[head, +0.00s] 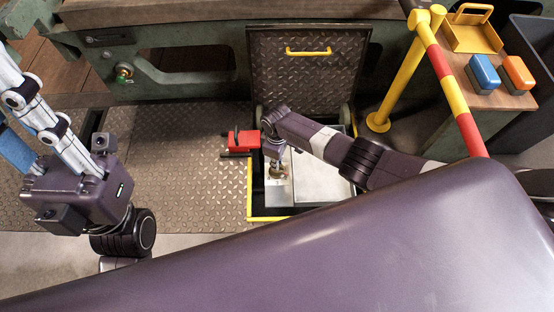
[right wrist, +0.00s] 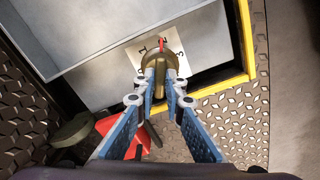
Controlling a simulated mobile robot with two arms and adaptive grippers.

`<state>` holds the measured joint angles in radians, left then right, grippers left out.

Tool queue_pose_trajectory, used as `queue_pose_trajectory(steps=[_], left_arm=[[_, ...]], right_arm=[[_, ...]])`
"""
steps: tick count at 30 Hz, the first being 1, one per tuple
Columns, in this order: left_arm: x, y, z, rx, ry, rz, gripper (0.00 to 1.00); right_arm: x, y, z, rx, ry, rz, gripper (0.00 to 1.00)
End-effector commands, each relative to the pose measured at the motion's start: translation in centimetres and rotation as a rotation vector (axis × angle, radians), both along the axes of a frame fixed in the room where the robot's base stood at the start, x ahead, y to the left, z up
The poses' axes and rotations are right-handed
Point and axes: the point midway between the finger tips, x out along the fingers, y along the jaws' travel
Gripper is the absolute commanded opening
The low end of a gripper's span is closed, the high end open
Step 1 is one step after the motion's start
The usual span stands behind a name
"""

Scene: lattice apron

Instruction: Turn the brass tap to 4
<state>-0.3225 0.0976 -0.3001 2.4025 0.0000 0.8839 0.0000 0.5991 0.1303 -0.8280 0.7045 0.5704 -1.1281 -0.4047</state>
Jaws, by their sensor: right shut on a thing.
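The brass tap (right wrist: 160,61) stands over a pale dial plate (right wrist: 175,45) in the right wrist view. A red mark (right wrist: 162,43) shows at its far side, between the figures 1 and 3; I cannot read a figure under it. My right gripper (right wrist: 160,94) is shut on the tap, its blue fingers on both sides of the handle. In the head view my right gripper (head: 274,148) reaches down into the floor pit and partly hides the tap (head: 277,171). My left gripper (head: 42,116) is at the far left, away from the tap, its fingertips out of frame.
The pit has a yellow edge (head: 249,190) and a raised hatch lid (head: 307,68) behind. A red object (head: 242,141) sits at its left edge. A striped rail (head: 450,80) and a wooden stand (head: 460,98) with blue and orange blocks are at right. Tread plate (head: 180,150) lies clear at left.

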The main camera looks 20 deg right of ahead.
Motion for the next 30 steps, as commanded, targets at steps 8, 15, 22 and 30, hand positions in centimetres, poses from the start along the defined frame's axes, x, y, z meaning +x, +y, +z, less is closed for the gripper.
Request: queue_pose_trajectory(steps=[8,15,22,30], left_arm=[[-0.1,0.0,0.6,-0.001,0.016,-0.001,0.27],[-0.1,0.0,1.2,-0.001,0.016,-0.001,0.27],[-0.1,0.0,1.7,-0.001,0.017,-0.002,0.27],[-0.1,0.0,2.1,-0.001,0.017,-0.002,0.27]], right_arm=[[-0.3,0.1,0.1,-0.001,0.009,-0.266,0.0],[-0.3,0.0,0.0,-0.003,0.009,-0.493,0.0],[-0.3,0.0,0.0,-0.004,0.009,-0.712,0.0],[-0.3,0.0,0.0,-0.004,0.008,-0.967,0.0]])
